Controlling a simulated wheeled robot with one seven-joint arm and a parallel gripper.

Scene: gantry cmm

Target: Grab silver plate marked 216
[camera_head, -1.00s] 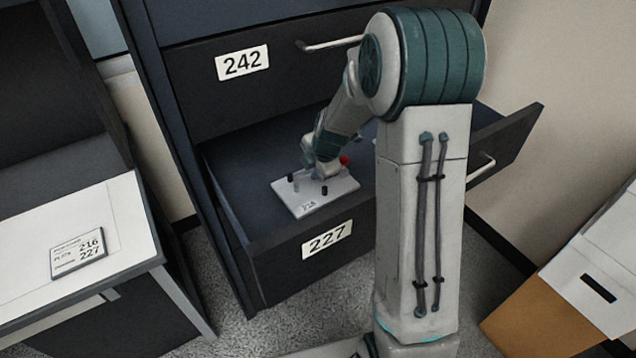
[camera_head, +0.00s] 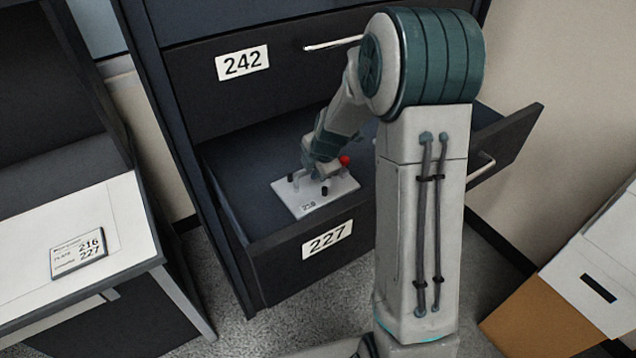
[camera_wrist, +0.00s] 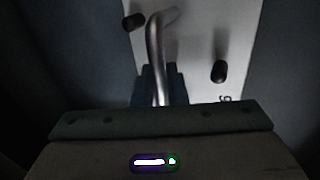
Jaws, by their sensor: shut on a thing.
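A silver plate (camera_head: 318,203) with black pegs, a red knob and a small number label lies in the open drawer marked 227 (camera_head: 262,235). The label is too small to read surely. My gripper (camera_head: 322,172) is down over the plate, and the arm partly hides its far side. In the wrist view, my gripper (camera_wrist: 160,92) is shut on the bent metal handle (camera_wrist: 155,45) of the plate (camera_wrist: 195,50). The fingertips are mostly hidden in the dark. A card (camera_head: 79,254) reading 216 and 227 lies on the desk at left.
The closed drawer marked 242 (camera_head: 195,92) is above the open one. The open drawer's walls surround the plate. A white-topped desk (camera_head: 30,285) stands at left. A box (camera_head: 560,290) is at lower right.

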